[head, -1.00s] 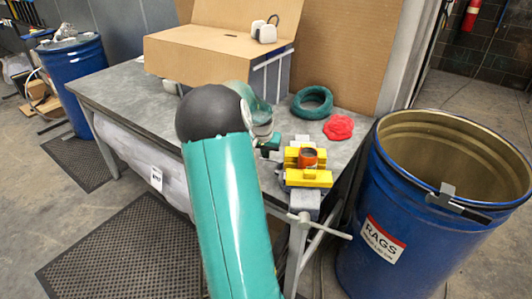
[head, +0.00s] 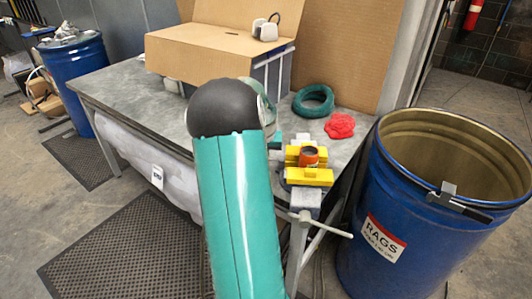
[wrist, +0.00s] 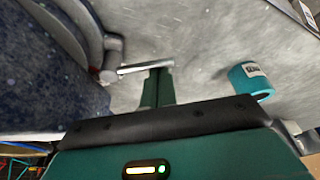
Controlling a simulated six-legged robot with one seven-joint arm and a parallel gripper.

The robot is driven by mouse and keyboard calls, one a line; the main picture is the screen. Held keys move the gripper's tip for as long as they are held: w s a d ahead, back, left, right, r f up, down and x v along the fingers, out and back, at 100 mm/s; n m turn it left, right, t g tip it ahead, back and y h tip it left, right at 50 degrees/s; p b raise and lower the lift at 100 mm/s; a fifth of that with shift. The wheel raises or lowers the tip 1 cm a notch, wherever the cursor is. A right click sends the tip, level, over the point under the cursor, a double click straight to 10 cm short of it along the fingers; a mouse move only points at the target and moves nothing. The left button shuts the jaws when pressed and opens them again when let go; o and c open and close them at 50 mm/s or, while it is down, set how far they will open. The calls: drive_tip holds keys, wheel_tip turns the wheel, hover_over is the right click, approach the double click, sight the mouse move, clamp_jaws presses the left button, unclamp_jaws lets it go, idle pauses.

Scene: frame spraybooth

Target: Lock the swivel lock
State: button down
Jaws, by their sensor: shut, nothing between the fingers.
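The swivel lock looks to be the small grey lever (wrist: 132,69) in the wrist view. It sticks out to the right from a round grey boss at the base of a blue speckled body (wrist: 45,75). My gripper (wrist: 157,72) is shut and empty, its dark green fingertips at the outer part of the lever. I cannot tell whether they touch it. In the head view the vise, with yellow jaws (head: 309,176) around an orange cylinder (head: 309,157), stands at the bench's right end.
A teal labelled cylinder (wrist: 250,82) stands right of my fingers in the wrist view. On the bench (head: 120,91) are a cardboard box (head: 205,48), a green ring (head: 313,101) and a red piece (head: 340,125). A blue rags drum (head: 375,225) stands to the right.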

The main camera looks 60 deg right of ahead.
drive_tip(key=a+n, duration=0.1)
drive_tip(key=n, duration=0.1)
drive_tip(key=s+a+n+t+y, duration=0.1)
drive_tip(key=n, duration=0.2)
drive_tip(key=shift+a, duration=0.2)
drive_tip(key=shift+s+a, duration=0.25)
drive_tip(key=shift+a, duration=0.1)
drive_tip(key=shift+s+a, duration=0.3)
drive_tip(key=shift+s, duration=0.2)
